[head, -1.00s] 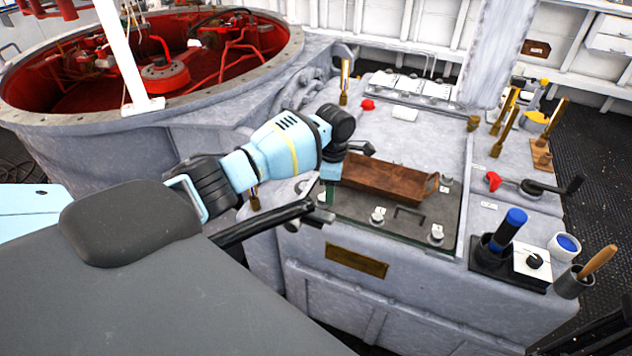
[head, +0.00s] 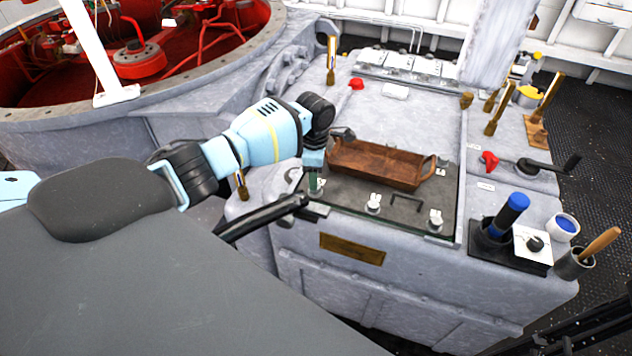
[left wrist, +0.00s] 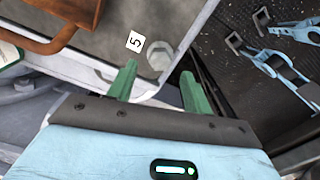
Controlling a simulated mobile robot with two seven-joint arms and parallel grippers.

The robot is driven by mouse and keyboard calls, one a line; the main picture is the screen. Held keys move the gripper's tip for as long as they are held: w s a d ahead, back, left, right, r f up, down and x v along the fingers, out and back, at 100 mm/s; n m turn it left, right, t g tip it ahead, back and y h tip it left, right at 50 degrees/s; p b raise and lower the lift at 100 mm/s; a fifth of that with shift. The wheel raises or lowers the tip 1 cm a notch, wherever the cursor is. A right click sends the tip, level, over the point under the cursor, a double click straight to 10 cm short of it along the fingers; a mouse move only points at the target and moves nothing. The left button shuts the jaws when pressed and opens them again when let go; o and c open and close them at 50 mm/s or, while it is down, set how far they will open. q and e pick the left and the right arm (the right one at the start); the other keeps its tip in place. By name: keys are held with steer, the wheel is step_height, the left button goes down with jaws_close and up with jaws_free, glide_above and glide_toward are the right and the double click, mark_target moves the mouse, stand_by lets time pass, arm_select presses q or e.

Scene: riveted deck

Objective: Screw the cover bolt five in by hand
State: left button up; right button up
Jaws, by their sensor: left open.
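Cover bolt five (left wrist: 158,55) is a pale hex-headed bolt at a corner of the dark cover plate (head: 408,206), beside a white tag marked 5 (left wrist: 135,42). In the left wrist view it lies just beyond the fingertips, across the gap between them. My left gripper (left wrist: 156,80) has its two green fingers apart, with nothing held between them. In the head view, the left gripper (head: 313,182) points down at the plate's front left corner, and bolt five cannot be made out clearly there. My right gripper is not in view.
A wooden tray (head: 378,163) with handles sits on the plate, close to my left gripper. Tagged bolts (head: 373,203) (head: 435,220) line the plate's front edge. A blue-handled tool (head: 510,212), a wood-handled tool in a cup (head: 600,243) and a crank (head: 550,170) stand right.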

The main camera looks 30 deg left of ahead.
arm_select(q)
step_height(320, 180, down, 4)
steer(key=shift+r+b, duration=0.25)
steer(key=shift+b, duration=0.05)
steer(key=shift+f, duration=0.25)
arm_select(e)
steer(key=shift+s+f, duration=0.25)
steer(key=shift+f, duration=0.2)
arm_select(q)
steer(key=shift+c, duration=0.2)
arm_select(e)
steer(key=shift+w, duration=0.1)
